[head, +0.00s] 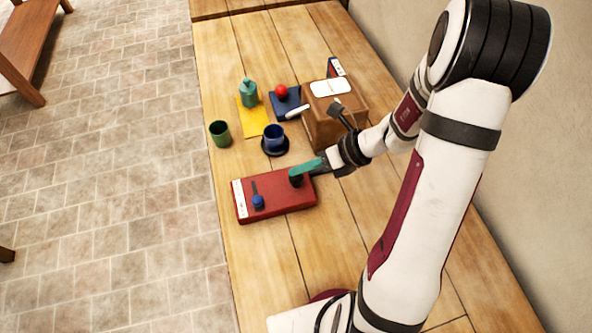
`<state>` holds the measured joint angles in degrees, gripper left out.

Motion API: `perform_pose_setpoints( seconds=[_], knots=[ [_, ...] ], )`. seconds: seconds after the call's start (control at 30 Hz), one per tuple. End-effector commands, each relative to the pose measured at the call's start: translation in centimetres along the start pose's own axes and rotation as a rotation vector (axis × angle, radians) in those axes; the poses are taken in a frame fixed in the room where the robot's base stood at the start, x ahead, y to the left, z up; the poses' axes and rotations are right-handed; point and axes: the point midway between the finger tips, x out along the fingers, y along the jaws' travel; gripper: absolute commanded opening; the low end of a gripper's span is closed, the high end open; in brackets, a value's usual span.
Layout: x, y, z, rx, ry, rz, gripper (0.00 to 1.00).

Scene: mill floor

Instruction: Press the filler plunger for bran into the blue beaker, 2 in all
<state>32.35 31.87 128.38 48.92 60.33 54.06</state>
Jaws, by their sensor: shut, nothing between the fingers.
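The blue beaker (274,137) stands upright on a dark round base (275,151) near the middle of the table. A red box (278,201) lies in front of it. It carries a blue knob (258,202) by a dark slot at its left, and a dark knob (296,181) at its right. My gripper (298,172), with teal fingers, is shut and empty at the dark knob; I cannot tell whether it touches it. A white label strip (240,199) on the red box is too small to read, so I cannot tell which control is for bran. The beaker's contents are unclear.
A green cup (220,133) stands near the left table edge. Behind are a teal bottle (249,94), a yellow sheet (252,117), a dark blue book (285,104) with a red ball (281,91), and a wooden box (322,128) close to my arm. The front table is clear.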

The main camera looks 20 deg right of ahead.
Motion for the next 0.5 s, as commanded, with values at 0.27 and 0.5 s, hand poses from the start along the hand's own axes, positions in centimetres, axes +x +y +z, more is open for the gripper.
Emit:
perform_pose_setpoints(
  seconds=[0.27,0.5],
  knots=[
    [0.25,-0.18,-0.18,0.000,0.000,0.000,0.00],
    [0.44,-0.32,-0.34,0.000,0.001,0.000,0.00]
  ],
)
